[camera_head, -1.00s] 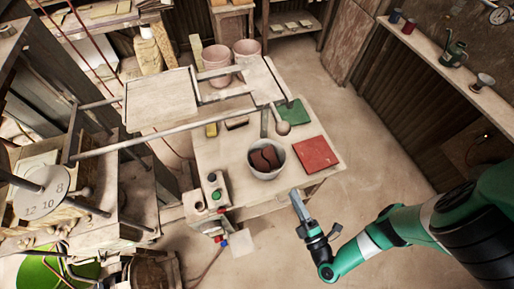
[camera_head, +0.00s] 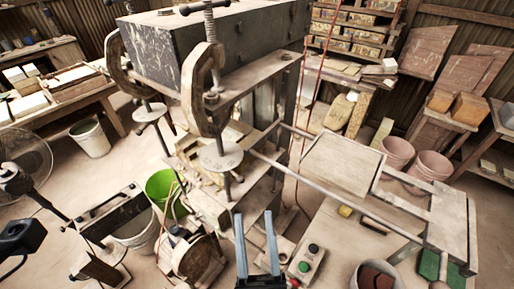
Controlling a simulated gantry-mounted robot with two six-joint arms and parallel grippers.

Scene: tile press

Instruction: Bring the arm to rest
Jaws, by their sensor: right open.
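My right gripper (camera_head: 256,226) shows at the bottom middle of the head view. Its two grey fingers point up the picture, apart, with nothing between them. The rest of that arm is below the picture's edge. The fingers appear just left of the small control box (camera_head: 305,263) with green and red buttons. I cannot tell how high they are above it. My left gripper cannot be made out.
The press (camera_head: 215,150) with its screw clamps fills the middle. A work table (camera_head: 345,235) with a metal frame stands at the right, with a bucket of red-brown clay (camera_head: 377,277) at its front. A green bucket (camera_head: 162,187) stands left of the press.

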